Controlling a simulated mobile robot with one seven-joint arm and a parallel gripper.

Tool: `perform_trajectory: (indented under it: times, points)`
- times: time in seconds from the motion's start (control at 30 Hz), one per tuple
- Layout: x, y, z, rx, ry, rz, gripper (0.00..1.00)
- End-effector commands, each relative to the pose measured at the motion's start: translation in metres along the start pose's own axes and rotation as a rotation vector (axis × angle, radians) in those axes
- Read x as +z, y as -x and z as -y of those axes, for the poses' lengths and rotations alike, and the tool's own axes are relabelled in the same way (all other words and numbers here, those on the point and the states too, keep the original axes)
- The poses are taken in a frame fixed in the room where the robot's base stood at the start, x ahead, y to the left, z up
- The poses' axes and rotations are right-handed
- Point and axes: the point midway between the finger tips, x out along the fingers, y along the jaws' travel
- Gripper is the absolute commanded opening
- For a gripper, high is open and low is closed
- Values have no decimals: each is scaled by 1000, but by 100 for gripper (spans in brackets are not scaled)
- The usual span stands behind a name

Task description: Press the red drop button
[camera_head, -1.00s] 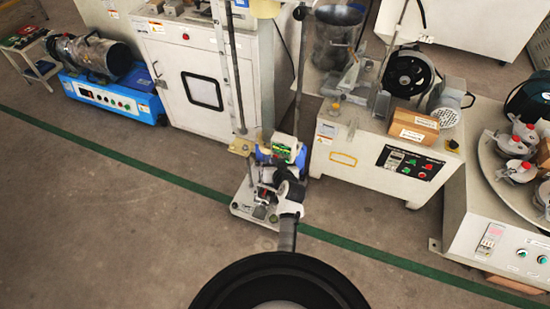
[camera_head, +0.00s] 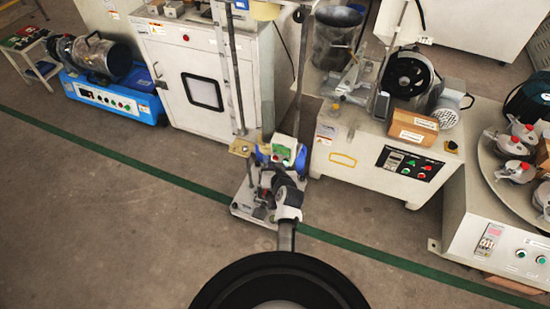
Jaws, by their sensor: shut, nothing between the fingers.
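A tall drop-test stand with a white base plate (camera_head: 243,212) stands in the middle. A small box with a green face (camera_head: 280,151) sits low on its column, beside blue parts. My arm reaches up from the bottom centre, and my gripper (camera_head: 267,181) is small and dark just in front of and below this box. It is shut and holds nothing. The red drop button cannot be made out surely; my arm covers part of the stand. I cannot tell whether my gripper touches anything.
A white cabinet (camera_head: 165,75) stands left of the column. A machine with a black control panel (camera_head: 408,163) stands close to its right. A blue-based machine (camera_head: 110,98) is farther left. The floor at the front left is clear.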

Motion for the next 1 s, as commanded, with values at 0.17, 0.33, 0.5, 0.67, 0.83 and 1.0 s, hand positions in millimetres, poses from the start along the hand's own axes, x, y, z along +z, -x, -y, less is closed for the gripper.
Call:
perform_trajectory:
  times: [0.17,0.33,0.5,0.67,0.83,1.0]
  points:
    - [0,0,0,0,0,0,0]
    - [6,8,6,-1,0,3,0]
    - [14,20,15,-1,1,3,0]
    - [22,30,22,-1,0,2,0]
    - [25,35,26,-1,0,1,0]
    - [26,35,26,-1,0,0,0]
